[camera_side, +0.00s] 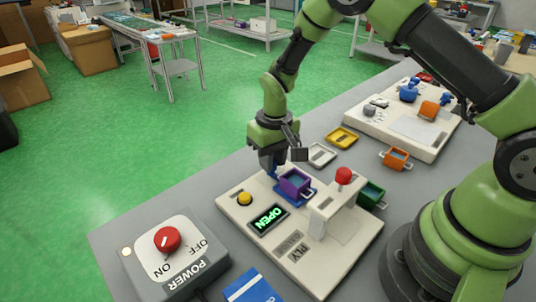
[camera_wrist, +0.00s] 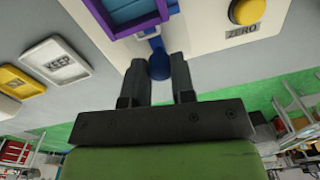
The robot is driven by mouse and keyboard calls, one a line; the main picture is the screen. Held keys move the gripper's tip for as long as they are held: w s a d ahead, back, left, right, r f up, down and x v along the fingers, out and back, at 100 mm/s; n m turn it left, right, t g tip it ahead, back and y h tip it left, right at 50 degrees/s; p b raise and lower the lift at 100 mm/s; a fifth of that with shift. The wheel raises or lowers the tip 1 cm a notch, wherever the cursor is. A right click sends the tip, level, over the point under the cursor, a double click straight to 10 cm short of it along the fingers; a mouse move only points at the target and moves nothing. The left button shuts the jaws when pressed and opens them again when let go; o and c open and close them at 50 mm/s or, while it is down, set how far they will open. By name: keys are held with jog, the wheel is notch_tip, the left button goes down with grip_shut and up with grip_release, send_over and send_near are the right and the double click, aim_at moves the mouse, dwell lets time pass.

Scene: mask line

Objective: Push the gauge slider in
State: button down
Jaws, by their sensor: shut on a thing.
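My gripper (camera_wrist: 160,82) is shut on a round blue knob (camera_wrist: 159,65), part of the blue gauge slider, at the edge of the cream gauge base (camera_side: 328,272). In the side view my gripper (camera_side: 272,170) points down at the far edge of that base. The blue slider (camera_side: 287,200) shows under a purple tray (camera_side: 295,181) with a blue inside, and the purple tray also shows in the wrist view (camera_wrist: 178,13). A display (camera_side: 269,218) on the base reads OPEN in green. My fingers partly hide the knob.
A red-topped lever block (camera_side: 343,176) and a yellow button (camera_side: 244,199) are on the base. A green tray (camera_side: 371,194) stands to its right. A grey power box (camera_side: 174,258) stands at the front left.

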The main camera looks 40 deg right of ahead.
aim_at(309, 179)
jog(key=s, duration=1)
jog(key=shift+s, duration=0.1)
jog(key=c, duration=1)
grip_release()
jog(key=shift+o, duration=0.2)
jog(key=shift+r, duration=0.1)
jog(key=shift+r, duration=0.35)
notch_tip(309, 179, up, 9)
jog(key=shift+d, duration=0.2)
